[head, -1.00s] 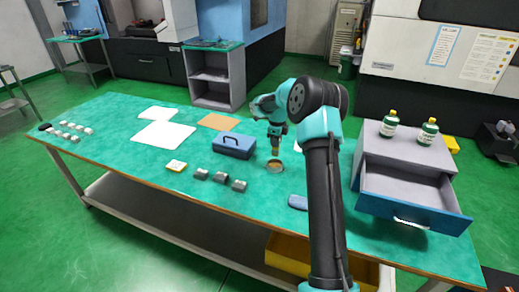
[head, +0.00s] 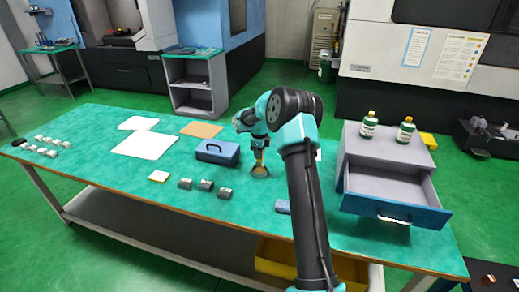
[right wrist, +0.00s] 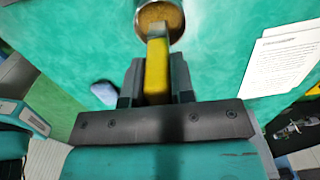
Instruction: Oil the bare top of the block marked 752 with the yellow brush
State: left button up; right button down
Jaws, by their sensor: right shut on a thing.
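My right gripper (head: 258,147) is shut on the yellow brush (right wrist: 157,68) and holds it pointing down. The brush tip is at the mouth of a small round tin (head: 259,172) with a brownish inside, which also shows in the right wrist view (right wrist: 160,15). I cannot tell whether the bristles touch what is in it. Three small grey blocks, left (head: 185,184), middle (head: 206,186) and right (head: 223,193), stand in a row left of the tin. Their markings are too small to read, so I cannot tell which is 752. My left gripper is not in view.
A blue box with a handle (head: 217,152) stands behind the blocks, a yellow-and-white item (head: 159,176) beside them. A drawer unit (head: 384,150), drawer open, carries two green bottles. A blue-grey item (head: 283,207) lies near the front edge. Several small pieces stand far left.

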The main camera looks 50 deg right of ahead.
jog(key=shift+f, duration=1.2)
jog(key=shift+f, duration=0.65)
dwell(1.6)
jog(key=shift+r, duration=0.1)
jog(key=shift+r, duration=3.5)
